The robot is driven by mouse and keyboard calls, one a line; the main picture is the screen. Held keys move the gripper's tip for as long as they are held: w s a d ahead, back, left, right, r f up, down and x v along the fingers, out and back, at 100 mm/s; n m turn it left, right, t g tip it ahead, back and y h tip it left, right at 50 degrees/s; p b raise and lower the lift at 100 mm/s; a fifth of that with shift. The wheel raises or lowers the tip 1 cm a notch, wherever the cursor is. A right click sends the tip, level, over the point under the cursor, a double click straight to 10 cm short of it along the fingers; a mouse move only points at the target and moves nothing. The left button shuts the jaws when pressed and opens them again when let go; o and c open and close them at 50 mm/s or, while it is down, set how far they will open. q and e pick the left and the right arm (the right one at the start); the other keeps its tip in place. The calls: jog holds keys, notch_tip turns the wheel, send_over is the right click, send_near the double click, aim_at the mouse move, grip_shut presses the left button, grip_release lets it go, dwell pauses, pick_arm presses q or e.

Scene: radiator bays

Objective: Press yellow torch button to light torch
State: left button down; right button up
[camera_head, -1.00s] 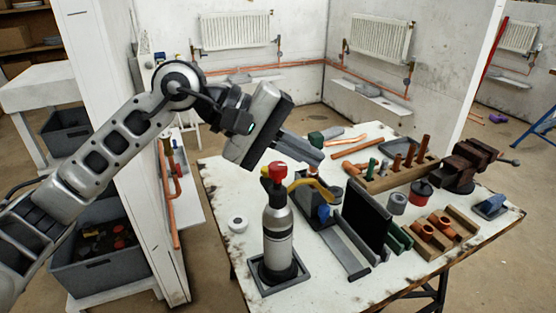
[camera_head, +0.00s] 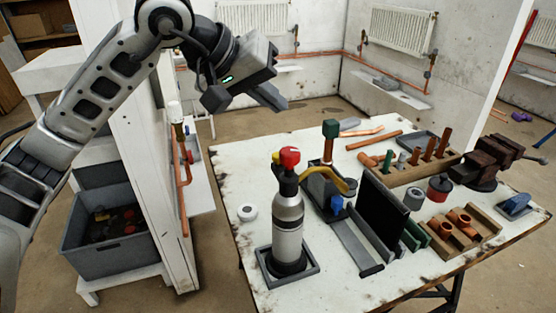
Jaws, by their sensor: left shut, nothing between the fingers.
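The torch (camera_head: 287,215) is a silver bottle standing upright in a dark square holder (camera_head: 262,277) at the table's near left. It has a black neck and a red cap or knob (camera_head: 289,156) on top. A small yellow part, probably the button (camera_head: 276,158), shows at the left of the red part. No flame is visible. My left gripper (camera_head: 272,97) is shut and empty, higher in the picture than the torch top and apart from it. My right gripper is out of view.
A copper pipe with a green block (camera_head: 330,129) on it stands behind the torch. A black upright panel (camera_head: 382,215), a wooden rack (camera_head: 407,175), copper fittings (camera_head: 444,229) and a vise (camera_head: 490,160) crowd the table's right.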

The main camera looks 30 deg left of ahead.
pick_arm(q)
jog(key=b, duration=0.4)
send_over(278, 159)
jog(key=a, duration=0.1)
notch_tip(278, 159, down, 6)
jog(key=shift+f+b, duration=0.3)
jog(key=shift+b, duration=0.1)
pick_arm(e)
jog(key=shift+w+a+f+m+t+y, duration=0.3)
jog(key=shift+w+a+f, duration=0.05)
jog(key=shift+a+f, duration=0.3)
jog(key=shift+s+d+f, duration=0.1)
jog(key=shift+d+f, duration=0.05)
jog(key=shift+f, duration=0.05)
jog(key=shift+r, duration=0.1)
pick_arm(q)
jog(key=shift+f, duration=0.1)
dwell(0.3)
jog(key=shift+f+b, duration=0.3)
jog(key=shift+b, duration=0.15)
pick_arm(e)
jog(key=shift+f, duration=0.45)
